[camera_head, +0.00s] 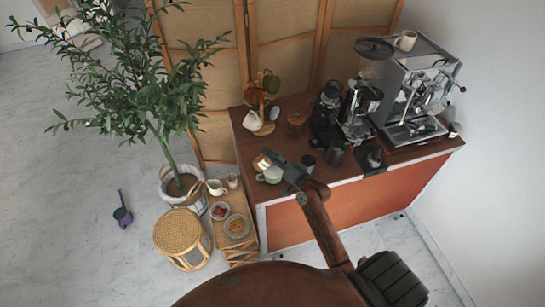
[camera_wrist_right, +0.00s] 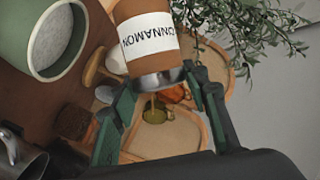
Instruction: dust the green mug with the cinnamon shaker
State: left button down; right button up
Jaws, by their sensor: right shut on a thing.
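The green mug (camera_head: 272,176) stands near the front left edge of the cart top. It also shows in the wrist view at the upper left (camera_wrist_right: 25,35), with its pale inside visible. The cinnamon shaker (camera_head: 262,162), brown with a white label, is tilted just above the mug in the head view. In the wrist view the shaker (camera_wrist_right: 150,40) has its label upside down and a metal band at its near end. My right gripper (camera_head: 290,172) is shut on the shaker, its green fingers on either side. My left gripper is out of view.
A mug tree (camera_head: 268,112) with mugs and a brown jar (camera_head: 297,122) stand behind. A dark grinder (camera_head: 326,105), metal pitcher (camera_head: 336,152) and espresso machine (camera_head: 415,85) fill the right side. A low wooden stand (camera_head: 238,240) with dishes is at the left.

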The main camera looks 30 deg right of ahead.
jog(key=shift+f+m+t+b, duration=0.55)
jog(key=shift+f+m+b, duration=0.7)
jog(key=shift+b, duration=1.2)
jog(key=shift+f+m+t+b, duration=0.55)
jog(key=shift+f+m+b, duration=0.7)
jog(key=shift+b, duration=1.2)
jog(key=shift+m+b, duration=0.4)
jog(key=shift+s, duration=0.1)
notch_tip(320, 180, up, 2)
jog(key=shift+r+p, duration=0.2)
jog(key=shift+p, duration=0.9)
notch_tip(320, 180, down, 2)
jog(key=shift+f+b, duration=0.25)
jog(key=shift+b, duration=0.9)
